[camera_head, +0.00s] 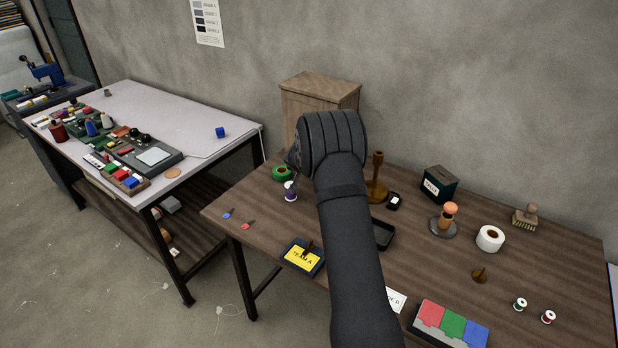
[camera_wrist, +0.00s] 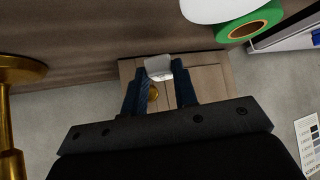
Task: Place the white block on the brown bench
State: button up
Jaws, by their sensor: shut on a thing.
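My gripper (camera_wrist: 160,72) is shut on a small pale block, the white block (camera_wrist: 158,66), between its two dark blue fingers. In the head view my arm hides the block and most of the gripper, near the bench's back edge. The brown bench (camera_head: 262,212) is a dark wooden table with many items on it. Its top also fills the upper left of the wrist view (camera_wrist: 75,45). The block shows in front of a wooden cabinet (camera_wrist: 208,82) in the wrist view; whether it touches the bench cannot be told.
A green tape roll (camera_head: 281,173) and a purple spool (camera_head: 290,192) are left of my arm. A brass stand (camera_head: 377,180) is right of it. A yellow stamp pad (camera_head: 302,256) lies at the front edge. Bare wood shows at the left end.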

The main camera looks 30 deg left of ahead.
jog(key=shift+f, duration=1.9)
jog(key=shift+f, duration=0.15)
jog(key=o, duration=0.9)
jog(key=shift+o, duration=0.2)
jog(key=shift+r, duration=0.25)
jog(key=v, duration=1.2)
jog(key=shift+s+f, duration=0.1)
